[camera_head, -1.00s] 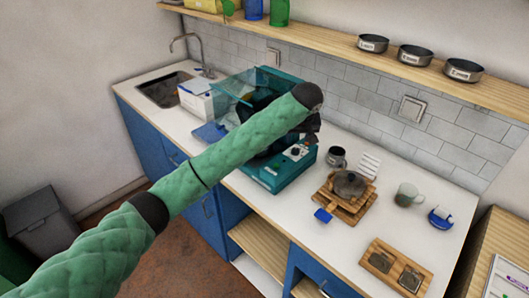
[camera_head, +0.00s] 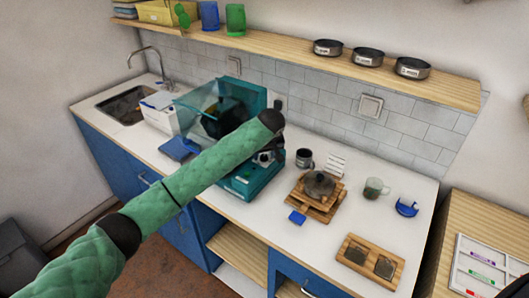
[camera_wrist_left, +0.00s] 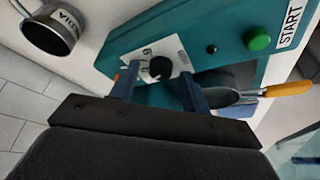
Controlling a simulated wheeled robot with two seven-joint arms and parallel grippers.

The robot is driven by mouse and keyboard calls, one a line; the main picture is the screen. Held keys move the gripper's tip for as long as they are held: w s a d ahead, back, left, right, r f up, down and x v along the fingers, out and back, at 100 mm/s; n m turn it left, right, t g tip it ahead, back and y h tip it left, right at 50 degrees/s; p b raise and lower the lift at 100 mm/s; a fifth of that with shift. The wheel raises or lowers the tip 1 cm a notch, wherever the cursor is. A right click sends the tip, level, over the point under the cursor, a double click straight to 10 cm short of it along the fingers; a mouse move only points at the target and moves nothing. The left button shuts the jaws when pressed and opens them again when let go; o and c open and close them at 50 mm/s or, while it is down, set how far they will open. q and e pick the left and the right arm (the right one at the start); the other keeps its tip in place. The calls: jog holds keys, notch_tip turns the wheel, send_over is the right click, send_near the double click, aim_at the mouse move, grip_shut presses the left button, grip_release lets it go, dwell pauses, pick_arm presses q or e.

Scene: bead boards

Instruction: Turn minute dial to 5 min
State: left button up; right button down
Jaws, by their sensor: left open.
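The minute dial (camera_wrist_left: 160,68) is a black round knob on a white number plate on the front of a teal machine (camera_wrist_left: 135,38). In the head view the machine (camera_head: 240,187) stands on the counter, its clear lid raised. My left gripper (camera_wrist_left: 159,88) is open and empty, pointing at the dial. Its two blue fingers appear on either side of the knob in the wrist view; I cannot tell whether they touch it. In the head view my left gripper (camera_head: 271,142) is dark and partly hides the dial panel. My right gripper does not show.
The machine has a green START button (camera_wrist_left: 257,39) and a pan with an orange handle (camera_wrist_left: 287,88) beside the fingers. A metal cup (camera_head: 304,158) stands right of the machine. A pot (camera_head: 319,183) sits on a wooden stand. A shelf with bowls (camera_head: 368,56) runs above.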

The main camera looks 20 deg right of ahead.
pick_arm(q)
jog(key=shift+f, duration=0.1)
jog(key=c, duration=1)
jog(key=shift+m+h, duration=0.3)
jog(key=shift+m, duration=0.3)
jog(key=shift+a+m+p, duration=0.1)
jog(key=shift+m+p, duration=0.4)
jog(key=shift+m, duration=0.1)
jog(key=shift+m+h, duration=0.3)
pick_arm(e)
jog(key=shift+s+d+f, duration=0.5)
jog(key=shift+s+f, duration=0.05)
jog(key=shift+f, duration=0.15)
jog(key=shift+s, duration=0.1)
